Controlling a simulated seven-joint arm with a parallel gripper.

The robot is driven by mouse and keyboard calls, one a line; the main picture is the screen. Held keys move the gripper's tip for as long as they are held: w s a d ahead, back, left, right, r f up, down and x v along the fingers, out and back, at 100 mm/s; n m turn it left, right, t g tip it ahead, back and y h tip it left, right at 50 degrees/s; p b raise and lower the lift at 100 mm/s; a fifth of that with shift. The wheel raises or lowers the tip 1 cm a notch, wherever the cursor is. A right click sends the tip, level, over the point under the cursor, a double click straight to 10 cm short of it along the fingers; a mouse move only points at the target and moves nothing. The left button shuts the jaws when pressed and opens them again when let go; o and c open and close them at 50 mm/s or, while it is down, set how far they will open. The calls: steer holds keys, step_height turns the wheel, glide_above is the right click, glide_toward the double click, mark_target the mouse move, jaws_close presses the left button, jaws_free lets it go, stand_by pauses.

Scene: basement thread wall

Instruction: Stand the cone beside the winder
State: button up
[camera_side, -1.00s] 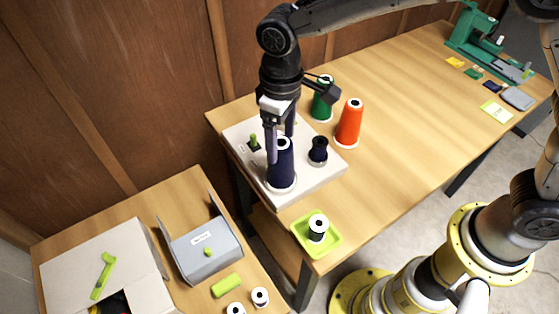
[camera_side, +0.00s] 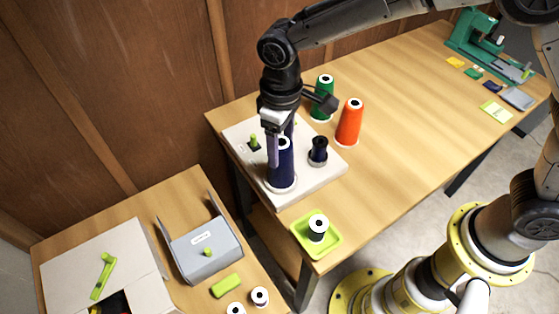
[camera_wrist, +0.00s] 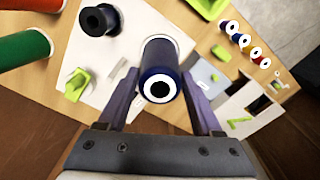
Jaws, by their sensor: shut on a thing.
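The navy cone (camera_side: 283,172) stands upright on the white base of the winder (camera_side: 318,182), near its front left. It also shows from above in the wrist view (camera_wrist: 159,62), with its white-ringed top toward me. My gripper (camera_side: 279,150) points down from above, with one finger on each side of the cone's upper part, and is shut on it. In the wrist view my gripper (camera_wrist: 159,92) has its fingers at the cone's left and right. The winder also bears a small dark spool (camera_side: 318,149) and a green lever (camera_side: 254,141).
A green cone (camera_side: 322,105) and an orange cone (camera_side: 349,124) stand behind the winder. A lime tray (camera_side: 328,246) with a spool stands at the table's front corner. A lower table holds a grey box (camera_side: 205,254) and an open carton (camera_side: 80,262). The table's middle is clear.

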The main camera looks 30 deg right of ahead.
steer(key=shift+r, duration=2.55)
step_height(320, 180, up, 5)
steer(key=d, duration=0.1)
steer(key=s+d+m, duration=0.3)
steer(key=s+d, duration=0.1)
steer(key=d, duration=0.7)
steer(key=s+d+m, duration=0.3)
steer(key=s+d, duration=0.1)
steer(key=d, duration=0.7)
step_height(320, 180, down, 10)
